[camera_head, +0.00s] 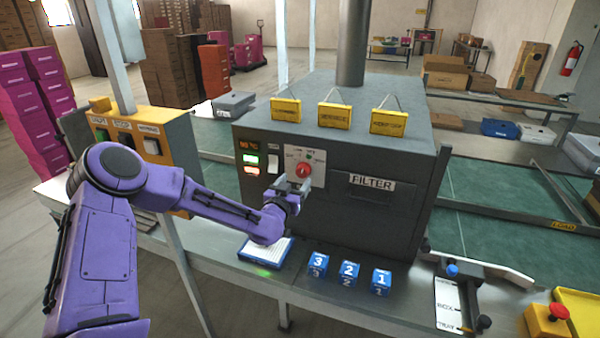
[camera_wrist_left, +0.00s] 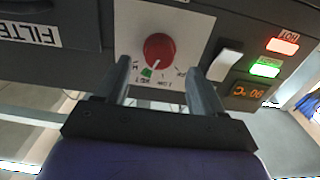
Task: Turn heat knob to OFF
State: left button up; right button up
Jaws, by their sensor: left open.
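The red heat knob (camera_head: 303,170) sits on a white dial plate (camera_head: 317,178) on the front of the dark grey oven (camera_head: 345,145). In the left wrist view the knob (camera_wrist_left: 159,48) shows a small white pointer mark, with a green mark on the plate near it. My left gripper (camera_head: 293,186) is at the oven front, just before the knob. In the left wrist view its two fingers (camera_wrist_left: 162,80) are apart, one on either side below the knob, with nothing between them. I cannot tell whether they touch the plate. My right gripper is not in view.
A white rocker switch (camera_head: 272,164) and lit indicators (camera_head: 251,160) are left of the knob. A FILTER panel (camera_head: 362,188) is to its right. Blue numbered blocks (camera_head: 349,269) and a blue-edged pad (camera_head: 266,252) lie on the ledge below. Yellow tags (camera_head: 334,116) hang above.

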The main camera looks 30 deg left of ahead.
aim_at(302, 174)
pick_arm(q)
jog(key=x, duration=0.4)
jog(key=shift+w+p, duration=0.25)
jog(key=shift+p, duration=0.1)
jog(key=c, duration=1.1)
jog(key=shift+o, duration=0.2)
jog(key=shift+f+n, duration=0.1)
jog(key=shift+n, duration=0.2)
jog(key=n+b, duration=0.3)
jog(key=shift+f, duration=0.15)
jog(key=n+b, duration=0.3)
jog(key=n, duration=0.2)
jog(key=shift+d, duration=0.1)
jog(key=n+b, duration=0.3)
jog(key=n, duration=0.1)
jog(key=shift+r+n+b, duration=0.2)
jog(key=shift+n+b, duration=1.05)
jog(key=shift+n, duration=0.45)
